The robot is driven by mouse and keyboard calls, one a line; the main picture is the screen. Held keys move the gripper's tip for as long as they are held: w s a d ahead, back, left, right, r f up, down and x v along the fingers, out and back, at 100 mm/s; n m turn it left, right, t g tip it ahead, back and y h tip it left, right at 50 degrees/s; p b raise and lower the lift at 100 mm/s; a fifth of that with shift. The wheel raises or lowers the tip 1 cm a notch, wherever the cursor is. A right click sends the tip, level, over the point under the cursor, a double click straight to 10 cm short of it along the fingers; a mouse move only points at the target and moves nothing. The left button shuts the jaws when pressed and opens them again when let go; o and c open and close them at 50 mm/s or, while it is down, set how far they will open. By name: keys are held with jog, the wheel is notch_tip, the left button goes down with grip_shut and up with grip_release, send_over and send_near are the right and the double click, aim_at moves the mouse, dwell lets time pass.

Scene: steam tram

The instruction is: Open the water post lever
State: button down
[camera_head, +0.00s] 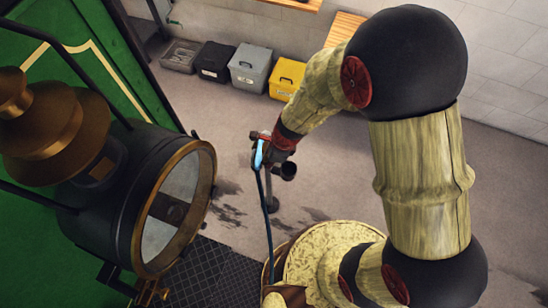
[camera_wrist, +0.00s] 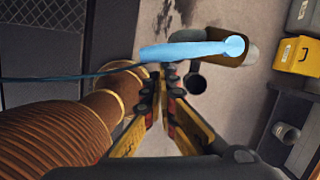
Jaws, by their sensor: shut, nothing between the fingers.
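The water post lever is a light-blue bar (camera_wrist: 190,50) lying across the upper middle of the wrist view, with its round pivot end at the right. In the head view the lever (camera_head: 260,154) is seen on the left of the post head. The water post's pipe (camera_wrist: 226,60) shows behind the lever, with a dark round spout below. My gripper (camera_wrist: 167,72) is shut and empty, with its fingertips just below the middle of the lever. I cannot tell whether they touch it. In the head view my gripper blends with the post head.
A green tram with a large brass-rimmed lamp (camera_head: 176,208) stands at the left, close to the post. A yellow box (camera_head: 286,78), a grey box (camera_head: 249,68) and a black box (camera_head: 215,61) line the back wall. A thin dark-blue line runs from the lever. The floor at the right is clear.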

jog(key=shift+s+a+m, duration=0.15)
jog(key=shift+a+m, duration=0.3)
jog(key=shift+m, duration=0.05)
dwell(0.4)
